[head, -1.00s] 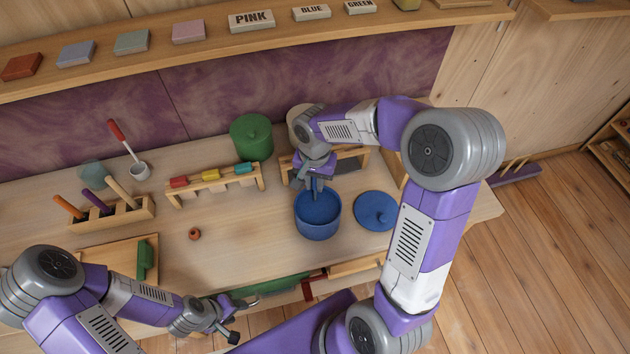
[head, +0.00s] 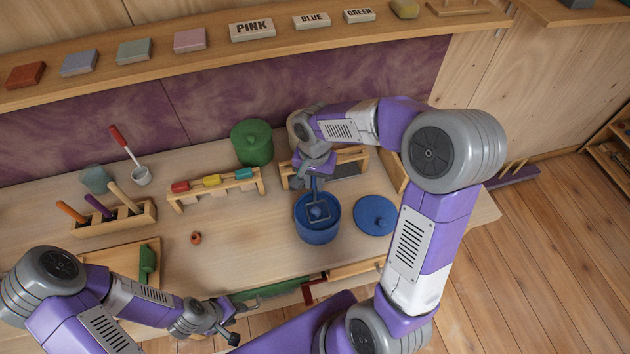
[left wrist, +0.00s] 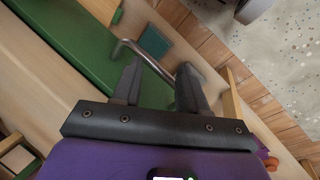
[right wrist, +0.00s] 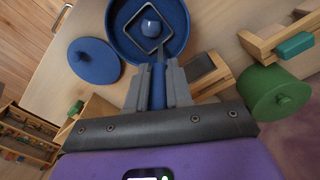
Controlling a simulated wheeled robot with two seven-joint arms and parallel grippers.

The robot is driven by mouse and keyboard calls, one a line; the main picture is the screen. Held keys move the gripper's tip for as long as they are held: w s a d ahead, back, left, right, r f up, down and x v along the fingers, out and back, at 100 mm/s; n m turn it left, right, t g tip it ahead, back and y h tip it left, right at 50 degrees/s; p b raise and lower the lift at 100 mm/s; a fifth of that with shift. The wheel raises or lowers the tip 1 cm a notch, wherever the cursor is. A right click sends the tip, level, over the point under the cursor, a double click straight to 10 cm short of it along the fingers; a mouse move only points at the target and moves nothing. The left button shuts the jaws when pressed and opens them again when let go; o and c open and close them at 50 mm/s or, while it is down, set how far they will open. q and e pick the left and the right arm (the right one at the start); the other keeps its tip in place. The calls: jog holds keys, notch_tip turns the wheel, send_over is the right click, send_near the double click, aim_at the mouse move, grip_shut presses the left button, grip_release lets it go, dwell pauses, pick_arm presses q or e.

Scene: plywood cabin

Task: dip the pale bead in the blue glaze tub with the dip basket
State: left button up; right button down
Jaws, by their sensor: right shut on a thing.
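The blue glaze tub (head: 318,234) stands open on the bench, its round blue lid (head: 376,215) lying to its right. My right gripper (head: 314,181) is shut on the blue handle (right wrist: 158,84) of the dip basket (head: 309,217), behind the tub. The square basket frame is over the tub's mouth, and a bead (head: 317,212) sits in it. The bead looks blue, also in the right wrist view (right wrist: 150,27). I cannot tell how far the basket clears the glaze. My left gripper (left wrist: 157,88) is open and empty near a bent metal handle (left wrist: 150,62) at the bench front.
A green lidded tub (head: 252,143) and a rack of coloured pieces (head: 214,187) stand behind. A tool block (head: 117,219) and a ladle cup (head: 141,176) are at left. A small terracotta pot (head: 196,238) stands on the otherwise clear middle bench.

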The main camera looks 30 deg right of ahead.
jog(key=shift+w+r+p, duration=0.1)
jog(key=shift+r+p, duration=1.1)
jog(key=shift+r, duration=0.6)
